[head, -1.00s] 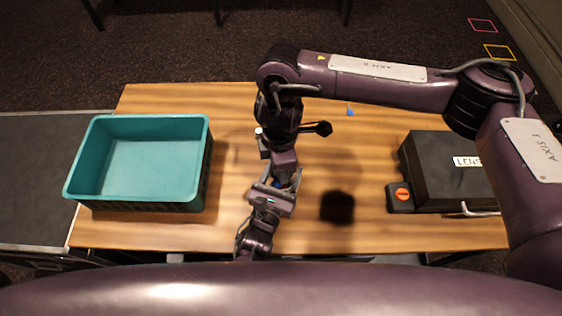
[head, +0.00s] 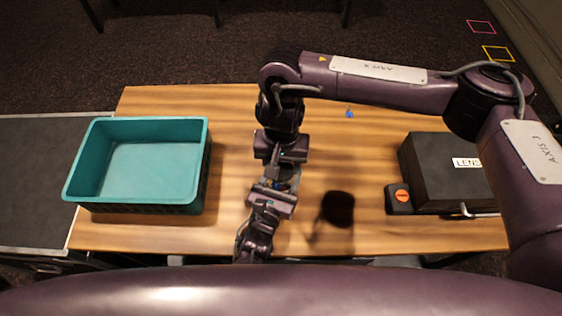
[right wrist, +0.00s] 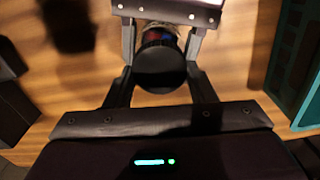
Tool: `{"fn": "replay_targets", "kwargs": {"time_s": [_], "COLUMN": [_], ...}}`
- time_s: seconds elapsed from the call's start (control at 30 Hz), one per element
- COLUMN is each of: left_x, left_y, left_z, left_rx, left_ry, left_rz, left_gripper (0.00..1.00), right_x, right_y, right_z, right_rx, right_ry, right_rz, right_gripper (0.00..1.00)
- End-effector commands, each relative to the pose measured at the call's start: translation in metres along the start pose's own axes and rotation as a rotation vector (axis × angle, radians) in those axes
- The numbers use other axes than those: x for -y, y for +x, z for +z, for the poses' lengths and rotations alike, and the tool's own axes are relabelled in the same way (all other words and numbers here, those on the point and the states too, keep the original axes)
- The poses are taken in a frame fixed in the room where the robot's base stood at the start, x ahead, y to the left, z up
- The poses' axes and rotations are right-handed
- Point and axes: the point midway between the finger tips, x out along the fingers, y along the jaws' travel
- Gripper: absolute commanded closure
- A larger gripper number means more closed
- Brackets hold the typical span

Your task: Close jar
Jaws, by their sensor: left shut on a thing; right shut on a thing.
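In the right wrist view, a round black lid (right wrist: 160,68) sits between the two fingers of my right gripper (right wrist: 160,85), which is shut on it. Just beyond the lid, a jar (right wrist: 157,33) with reddish and blue content is partly visible, held by my left gripper (right wrist: 168,10). The lid lines up with the jar's end; whether it is seated or threaded cannot be told. In the head view, my right gripper (head: 282,168) and left gripper (head: 270,197) meet near the middle of the table, hiding most of the jar and lid.
An empty-looking teal crate (head: 150,170) stands at the left of the wooden table (head: 230,235). A black case (head: 445,165) with a box bearing an orange button (head: 402,194) is at the right. A small blue item (head: 349,114) lies behind centre.

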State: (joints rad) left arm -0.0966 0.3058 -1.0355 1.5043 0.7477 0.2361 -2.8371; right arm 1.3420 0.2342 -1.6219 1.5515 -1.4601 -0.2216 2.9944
Motion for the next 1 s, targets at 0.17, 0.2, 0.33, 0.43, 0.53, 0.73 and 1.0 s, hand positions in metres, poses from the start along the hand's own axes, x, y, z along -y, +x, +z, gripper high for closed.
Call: {"fn": "replay_targets", "kwargs": {"time_s": [0.17, 0.2, 0.33, 0.43, 0.53, 0.73, 1.0], "left_x": [0.0004, 0.0004, 0.0004, 0.0004, 0.0004, 0.0003, 0.0003], "left_y": [-0.0005, -0.0005, -0.0005, -0.0005, -0.0005, -0.0004, -0.0004], "left_z": [-0.0006, -0.0006, -0.0006, -0.0006, -0.0006, -0.0006, -0.0005], "left_rx": [-0.002, -0.002, -0.002, -0.002, -0.002, -0.002, -0.001], "left_ry": [0.0, 0.0, 0.0, 0.0, 0.0, 0.0, 0.0], "left_rz": [-0.001, -0.001, -0.001, -0.001, -0.001, -0.001, -0.001], "left_gripper": [1.0, 1.0, 1.0, 1.0, 1.0, 1.0, 1.0], "right_x": [0.0002, 0.0002, 0.0002, 0.0001, 0.0, 0.0, 0.0017], "right_y": [-0.0007, -0.0007, -0.0007, -0.0005, -0.0003, -0.0005, -0.0088], "right_z": [-0.0008, -0.0008, -0.0008, -0.0006, -0.0005, -0.0003, -0.0013], "right_rx": [-0.002, -0.002, -0.002, -0.001, -0.001, -0.001, -0.005], "right_ry": [0.004, 0.004, 0.003, 0.002, 0.002, -0.012, -0.37], "right_rz": [-0.001, -0.001, -0.001, -0.001, -0.001, 0.0, -0.004], "right_gripper": [0.71, 0.71, 0.4, 0.28, 0.28, 0.31, 0.31]}}
